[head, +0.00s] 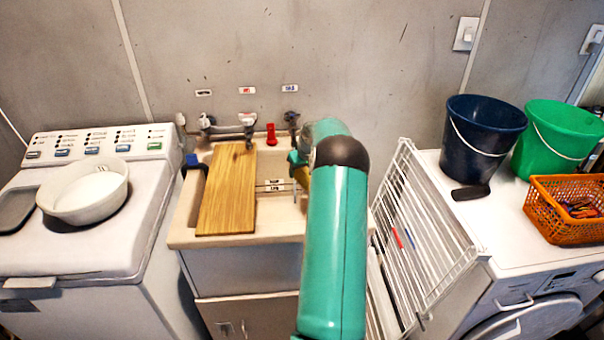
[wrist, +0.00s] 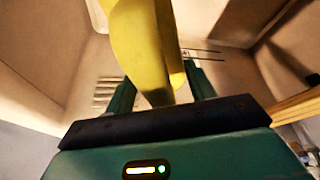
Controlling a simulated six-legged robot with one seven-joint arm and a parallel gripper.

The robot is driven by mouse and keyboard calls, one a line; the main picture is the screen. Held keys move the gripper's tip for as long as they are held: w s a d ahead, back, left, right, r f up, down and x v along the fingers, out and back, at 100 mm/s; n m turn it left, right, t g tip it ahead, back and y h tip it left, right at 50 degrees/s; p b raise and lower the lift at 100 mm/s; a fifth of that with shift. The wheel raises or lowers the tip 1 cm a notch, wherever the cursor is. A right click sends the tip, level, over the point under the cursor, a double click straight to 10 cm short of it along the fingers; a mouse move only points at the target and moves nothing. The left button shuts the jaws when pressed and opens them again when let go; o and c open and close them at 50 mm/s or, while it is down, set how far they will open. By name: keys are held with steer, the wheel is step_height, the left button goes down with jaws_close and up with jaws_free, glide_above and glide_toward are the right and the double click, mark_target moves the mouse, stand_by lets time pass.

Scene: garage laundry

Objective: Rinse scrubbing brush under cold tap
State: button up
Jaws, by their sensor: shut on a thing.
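My gripper (wrist: 160,92) is shut on a yellow thing, apparently the scrubbing brush (wrist: 142,45), in the wrist view. Its smooth yellow body rises between the two teal fingers; no bristles can be made out. In the head view my arm hides most of the gripper and brush, with a little yellow showing (head: 303,174) over the right part of the sink (head: 275,222). The tap under the blue-marked label, apparently the cold tap (head: 291,118), is on the wall just behind my gripper. I cannot tell whether water runs.
A wooden board (head: 228,190) covers the sink's left part. A red-marked tap (head: 248,122) and a red object (head: 271,134) are at the back. A white wire rack (head: 425,235) stands right of the sink. A washing machine (head: 100,235) with a white basin (head: 85,195) is left.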

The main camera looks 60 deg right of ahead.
mark_target(300, 181)
steer(key=shift+s+a, duration=0.65)
steer(key=shift+a, duration=0.3)
steer(key=shift+s+a, duration=0.65)
steer(key=shift+a, duration=0.3)
steer(key=shift+s+a, duration=0.65)
steer(key=shift+a, duration=0.3)
steer(key=s+a+r, duration=0.2)
steer(key=a+r, duration=0.2)
steer(key=shift+s, duration=0.4)
steer(key=shift+a, duration=0.1)
